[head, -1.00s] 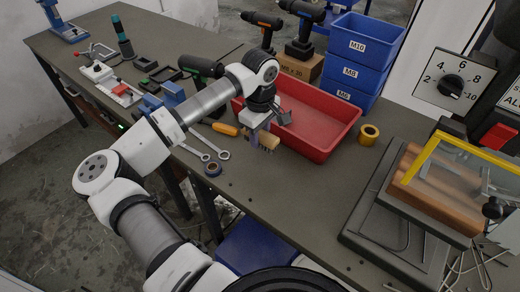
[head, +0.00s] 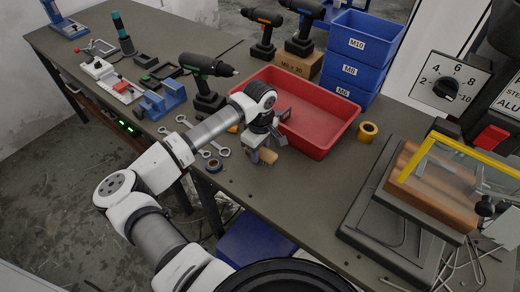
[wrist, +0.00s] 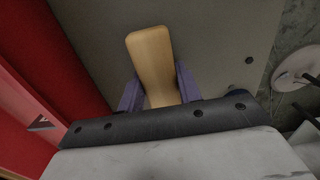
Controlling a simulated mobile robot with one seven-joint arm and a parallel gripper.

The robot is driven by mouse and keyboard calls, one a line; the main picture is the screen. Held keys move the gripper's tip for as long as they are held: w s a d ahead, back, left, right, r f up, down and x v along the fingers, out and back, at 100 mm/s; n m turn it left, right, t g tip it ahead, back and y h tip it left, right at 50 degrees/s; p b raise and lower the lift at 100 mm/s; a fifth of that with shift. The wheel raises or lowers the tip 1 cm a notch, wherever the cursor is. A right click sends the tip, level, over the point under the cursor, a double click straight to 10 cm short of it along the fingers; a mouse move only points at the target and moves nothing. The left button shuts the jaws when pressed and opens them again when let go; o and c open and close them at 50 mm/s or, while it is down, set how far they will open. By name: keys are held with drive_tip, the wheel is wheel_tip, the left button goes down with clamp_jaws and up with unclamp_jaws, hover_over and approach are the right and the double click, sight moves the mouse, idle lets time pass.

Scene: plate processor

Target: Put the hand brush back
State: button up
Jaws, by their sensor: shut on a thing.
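The hand brush shows as a tan wooden piece (head: 269,156) beneath my gripper in the head view, beside the red tray's near left corner. My gripper (head: 261,152) is shut on it, over the bench's front part. In the wrist view the smooth wooden handle (wrist: 152,60) stands between the two purple fingers of my gripper (wrist: 158,90), pointing away from the palm. The bristles are hidden in the wrist view and not clear in the head view. I cannot tell whether the brush touches the bench.
The red tray (head: 318,144) lies right of my gripper. Wrenches (head: 214,141), a dark tape roll (head: 213,165) and a green-and-black drill (head: 206,75) lie to the left. A yellow roll (head: 367,131) and a machine (head: 410,205) stand right. The bench front is clear.

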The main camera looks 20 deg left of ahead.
drive_tip(key=o, duration=1)
drive_tip(key=shift+c, duration=0.2)
wheel_tip(320, 180, up, 12)
drive_tip(key=b, duration=0.3)
drive_tip(key=shift+r, duration=0.15)
